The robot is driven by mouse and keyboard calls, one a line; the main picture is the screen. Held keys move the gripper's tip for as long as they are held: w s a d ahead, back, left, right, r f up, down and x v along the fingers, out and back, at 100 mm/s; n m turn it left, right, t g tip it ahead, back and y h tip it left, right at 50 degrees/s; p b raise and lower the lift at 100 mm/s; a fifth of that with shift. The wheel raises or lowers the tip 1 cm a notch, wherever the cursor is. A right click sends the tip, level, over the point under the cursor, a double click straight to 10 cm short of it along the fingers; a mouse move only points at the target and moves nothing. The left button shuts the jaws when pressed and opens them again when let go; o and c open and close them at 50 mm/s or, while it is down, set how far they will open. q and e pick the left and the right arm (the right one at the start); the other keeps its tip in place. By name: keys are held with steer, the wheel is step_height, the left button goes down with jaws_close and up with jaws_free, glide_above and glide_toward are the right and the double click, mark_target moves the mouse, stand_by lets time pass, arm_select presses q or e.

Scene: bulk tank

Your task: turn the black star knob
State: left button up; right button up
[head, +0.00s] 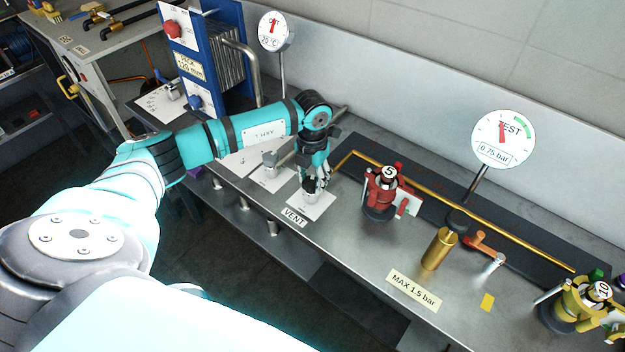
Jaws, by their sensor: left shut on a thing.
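The black star knob (309,186) sits on a small silver fitting on a white plate (318,207), behind the VENT label (293,217). My left arm reaches across from the left, and my left gripper (318,181) points down at the knob. Its fingers are shut on the knob and hide much of it, so its star shape is hard to make out. My right gripper is not in view.
A red valve marked 5 (381,196) stands right of the knob. A silver fitting (270,162) stands close on the left. A brass pipe (450,213) runs along the back. A TEST gauge (503,139) and brass cylinder (438,248) stand further right. The front bench edge is mostly clear.

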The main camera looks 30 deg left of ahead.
mark_target(310, 181)
arm_select(q)
steer(key=n+b, duration=0.1)
steer(key=n, duration=0.5)
steer(key=shift+a, duration=0.15)
steer(key=n, duration=0.6)
steer(key=shift+n, duration=0.4)
steer(key=n, duration=0.6)
steer(key=shift+s+r+p, duration=0.1)
steer(key=shift+s+p, duration=0.1)
steer(key=shift+p, duration=0.1)
steer(key=n+p, duration=0.1)
steer(key=n, duration=0.5)
steer(key=o, duration=1.2)
steer(key=shift+s, duration=0.1)
steer(key=shift+c, duration=0.2)
step_height(310, 181, up, 12)
